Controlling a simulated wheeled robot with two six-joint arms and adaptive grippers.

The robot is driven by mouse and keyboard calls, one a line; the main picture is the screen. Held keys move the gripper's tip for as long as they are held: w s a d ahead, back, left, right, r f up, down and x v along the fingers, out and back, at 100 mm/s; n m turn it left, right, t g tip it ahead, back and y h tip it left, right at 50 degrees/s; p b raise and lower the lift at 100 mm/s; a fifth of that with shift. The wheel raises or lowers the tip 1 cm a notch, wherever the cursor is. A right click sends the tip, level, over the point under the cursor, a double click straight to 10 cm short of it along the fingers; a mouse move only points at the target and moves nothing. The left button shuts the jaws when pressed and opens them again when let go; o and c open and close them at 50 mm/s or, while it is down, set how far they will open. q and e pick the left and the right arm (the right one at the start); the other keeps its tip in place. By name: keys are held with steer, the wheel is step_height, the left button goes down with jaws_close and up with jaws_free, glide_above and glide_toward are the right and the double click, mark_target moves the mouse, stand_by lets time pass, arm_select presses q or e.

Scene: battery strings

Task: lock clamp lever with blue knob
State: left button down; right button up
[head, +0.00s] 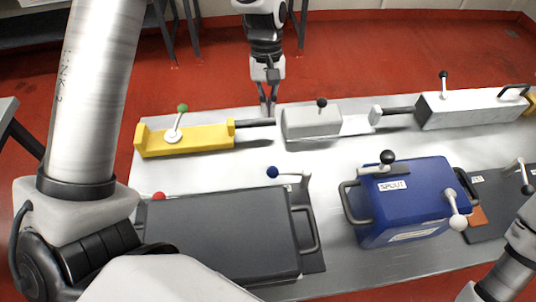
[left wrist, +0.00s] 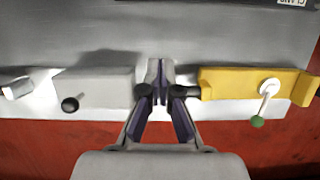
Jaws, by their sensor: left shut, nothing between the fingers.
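The blue knob (head: 272,172) is the ball end of a pale clamp lever (head: 290,175) at the upper right corner of a dark grey box (head: 220,230). The lever lies nearly level, with the knob pointing left over the box edge. My left gripper (head: 268,106) points down at the far edge of the table, well behind the knob and apart from it. Its fingers (left wrist: 161,80) are shut and empty, over the gap between the grey and yellow blocks. The blue knob is not visible in the left wrist view. My right gripper is out of view.
The yellow block (head: 190,140) has a green-knobbed lever (head: 182,108). The grey block (head: 311,122) has a black knob (head: 321,102). A blue box (head: 405,205) stands right of the clamp. A red knob (head: 158,196) shows left. Bare tabletop lies behind the clamp.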

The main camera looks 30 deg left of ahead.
mark_target(273, 172)
arm_select(q)
steer(key=s+d+f+p, duration=0.2)
steer(key=s+d+f, duration=0.2)
steer(key=f, duration=0.5)
steer(key=shift+s+f, duration=0.25)
steer(key=shift+s, duration=0.6)
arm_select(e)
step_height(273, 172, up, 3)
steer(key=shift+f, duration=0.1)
arm_select(q)
steer(key=shift+s+d+p, duration=0.1)
steer(key=shift+s+p, duration=0.1)
steer(key=shift+p, duration=0.1)
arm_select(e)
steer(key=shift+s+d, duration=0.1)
